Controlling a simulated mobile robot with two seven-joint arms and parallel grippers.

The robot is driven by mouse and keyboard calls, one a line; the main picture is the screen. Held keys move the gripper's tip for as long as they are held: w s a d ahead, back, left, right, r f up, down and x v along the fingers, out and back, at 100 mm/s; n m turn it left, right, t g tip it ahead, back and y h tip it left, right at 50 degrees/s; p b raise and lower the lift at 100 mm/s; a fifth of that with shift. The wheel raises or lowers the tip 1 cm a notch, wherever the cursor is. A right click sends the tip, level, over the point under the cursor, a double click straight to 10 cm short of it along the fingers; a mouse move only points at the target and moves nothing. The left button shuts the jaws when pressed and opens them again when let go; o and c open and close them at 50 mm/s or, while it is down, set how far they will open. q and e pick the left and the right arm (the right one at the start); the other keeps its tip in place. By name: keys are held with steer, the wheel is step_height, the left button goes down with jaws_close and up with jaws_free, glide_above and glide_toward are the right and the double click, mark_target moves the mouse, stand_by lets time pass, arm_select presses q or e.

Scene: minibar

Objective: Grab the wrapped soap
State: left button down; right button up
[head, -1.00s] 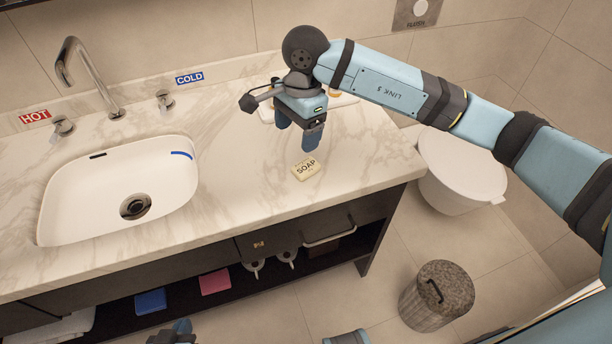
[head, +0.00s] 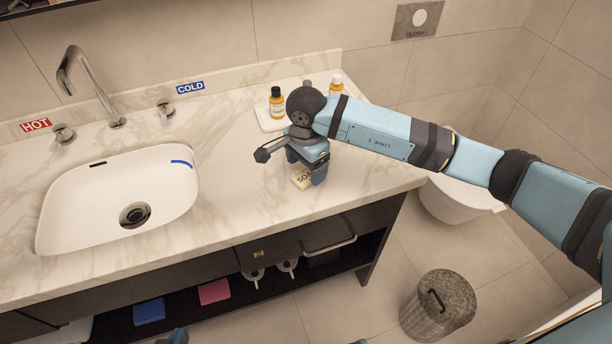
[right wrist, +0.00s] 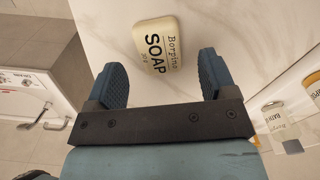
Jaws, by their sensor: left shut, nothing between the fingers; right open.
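The wrapped soap (head: 302,181) is a cream bar with dark "SOAP" lettering. It lies on the marble counter right of the sink, partly hidden by my right gripper (head: 306,172). In the right wrist view, the soap (right wrist: 157,45) shows in line with the gap between the open fingers (right wrist: 159,75), mostly beyond their tips. The fingers stand on either side of that line and nothing is clamped; whether they touch the counter is unclear. Only a small part of my left gripper (head: 179,337) shows at the bottom edge of the head view; it is shut and empty.
A white tray (head: 266,120) with small amber bottles (head: 277,103) stands behind my right gripper. The sink (head: 75,205) is to the left. A drawer handle (head: 330,246) is below the counter's front edge. The counter between sink and soap is clear.

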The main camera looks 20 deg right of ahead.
mark_target(306, 178)
step_height(306, 178, down, 3)
steer(key=shift+r, duration=0.1)
steer(key=c, duration=1)
